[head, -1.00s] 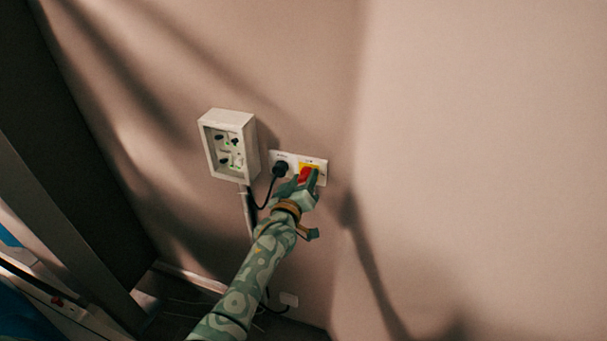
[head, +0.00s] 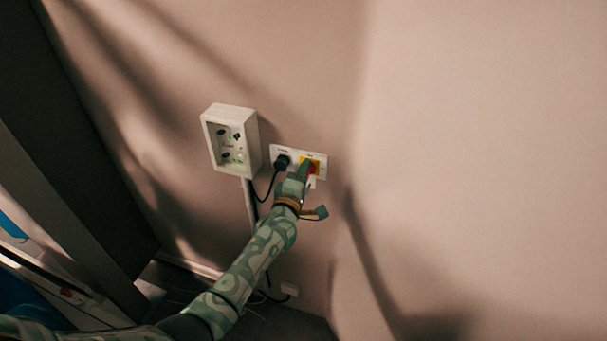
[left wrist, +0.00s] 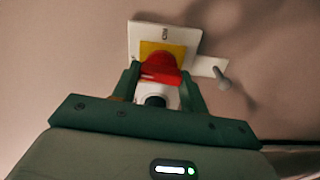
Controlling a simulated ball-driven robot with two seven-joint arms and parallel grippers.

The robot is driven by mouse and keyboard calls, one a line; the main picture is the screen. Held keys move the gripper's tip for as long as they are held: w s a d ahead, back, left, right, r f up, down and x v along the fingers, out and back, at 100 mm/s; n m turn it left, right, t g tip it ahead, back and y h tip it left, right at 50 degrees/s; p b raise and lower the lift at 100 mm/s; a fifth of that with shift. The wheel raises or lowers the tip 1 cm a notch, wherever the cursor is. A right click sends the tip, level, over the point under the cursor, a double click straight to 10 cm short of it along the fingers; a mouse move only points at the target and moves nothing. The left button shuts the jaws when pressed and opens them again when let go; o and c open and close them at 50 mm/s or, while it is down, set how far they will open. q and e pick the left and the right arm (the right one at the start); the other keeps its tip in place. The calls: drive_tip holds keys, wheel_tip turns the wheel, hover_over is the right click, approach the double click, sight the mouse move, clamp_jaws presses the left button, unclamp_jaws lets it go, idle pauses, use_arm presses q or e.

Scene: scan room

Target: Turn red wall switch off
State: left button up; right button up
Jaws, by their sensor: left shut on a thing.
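The red wall switch (head: 313,168) is a red knob on a yellow square, set in a white wall plate (head: 323,161). My left gripper (head: 306,170) is at the switch, its fingers partly covering the knob in the head view. In the left wrist view the red knob (left wrist: 160,68) sits between the two green fingers, in front of the yellow square (left wrist: 164,49). The left gripper is shut on the knob. My right gripper is not in view.
A black plug (head: 282,162) with a hanging cord sits in the same plate, just left of the switch. A white wall box (head: 229,141) is farther left. The wall on the right is clear.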

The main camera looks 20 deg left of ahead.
use_arm(q)
drive_tip(key=shift+n, duration=0.5)
drive_tip(key=o, duration=1)
drive_tip(key=s, duration=0.5)
drive_tip(key=s+p, duration=0.1)
drive_tip(key=s, duration=0.5)
drive_tip(key=s+p, duration=0.1)
drive_tip(key=s, duration=0.4)
drive_tip(key=shift+s+a, duration=0.15)
drive_tip(key=shift+a, duration=0.1)
drive_tip(key=shift+f, duration=0.1)
